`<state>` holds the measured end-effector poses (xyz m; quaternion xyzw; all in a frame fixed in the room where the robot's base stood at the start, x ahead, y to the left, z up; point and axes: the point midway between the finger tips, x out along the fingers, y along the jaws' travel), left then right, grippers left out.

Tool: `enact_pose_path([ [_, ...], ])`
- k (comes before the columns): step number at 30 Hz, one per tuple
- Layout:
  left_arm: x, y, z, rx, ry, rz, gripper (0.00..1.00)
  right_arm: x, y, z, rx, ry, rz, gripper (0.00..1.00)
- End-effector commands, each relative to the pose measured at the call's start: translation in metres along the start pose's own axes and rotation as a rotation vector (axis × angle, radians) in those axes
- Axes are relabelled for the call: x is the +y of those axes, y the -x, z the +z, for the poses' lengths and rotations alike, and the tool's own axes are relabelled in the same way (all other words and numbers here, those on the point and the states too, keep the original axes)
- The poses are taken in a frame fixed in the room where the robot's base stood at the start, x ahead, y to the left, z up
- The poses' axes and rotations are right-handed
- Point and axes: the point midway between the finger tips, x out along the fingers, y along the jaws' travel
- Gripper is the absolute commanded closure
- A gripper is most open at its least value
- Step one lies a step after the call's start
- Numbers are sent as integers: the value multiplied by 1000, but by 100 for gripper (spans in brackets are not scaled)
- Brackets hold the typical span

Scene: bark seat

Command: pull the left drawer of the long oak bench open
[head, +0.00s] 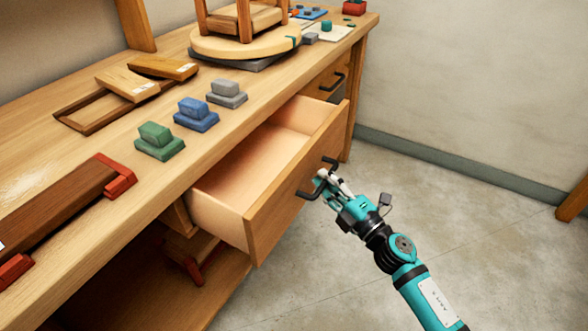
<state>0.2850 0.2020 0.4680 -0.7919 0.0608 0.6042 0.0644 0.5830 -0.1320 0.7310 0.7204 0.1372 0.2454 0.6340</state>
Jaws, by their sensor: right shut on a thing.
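The long oak bench (70,149) runs from the lower left to the upper right. Its left drawer (265,205) stands pulled well out, and its pale inside (265,158) shows empty. A dark bar handle (309,194) sits on the drawer front. My right gripper (321,184) is shut on this handle, with its arm coming in from the lower right. My left gripper is not in view.
Green (158,141), blue (196,114) and grey (227,93) blocks stand along the bench edge above the drawer. A second drawer (326,80) farther right is closed. A round turntable (225,45) bears a wooden stool.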

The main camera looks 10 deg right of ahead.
Motion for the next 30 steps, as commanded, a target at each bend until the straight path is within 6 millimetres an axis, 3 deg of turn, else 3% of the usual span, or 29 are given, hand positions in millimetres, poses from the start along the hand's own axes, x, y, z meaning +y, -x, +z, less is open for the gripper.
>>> enact_pose_path([
  [1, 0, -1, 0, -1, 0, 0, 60, 2, 16, 6, 0, 7, -4, 100],
  [6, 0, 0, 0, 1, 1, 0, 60, 11, 58, 24, 0, 6, -4, 100],
  [12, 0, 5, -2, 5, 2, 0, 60, 19, 91, 37, 1, 6, -2, 100],
  [19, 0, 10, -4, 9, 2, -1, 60, 23, 106, 44, 1, 5, 1, 100],
  [30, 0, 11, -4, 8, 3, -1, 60, 24, 108, 45, 0, 5, 1, 100],
])
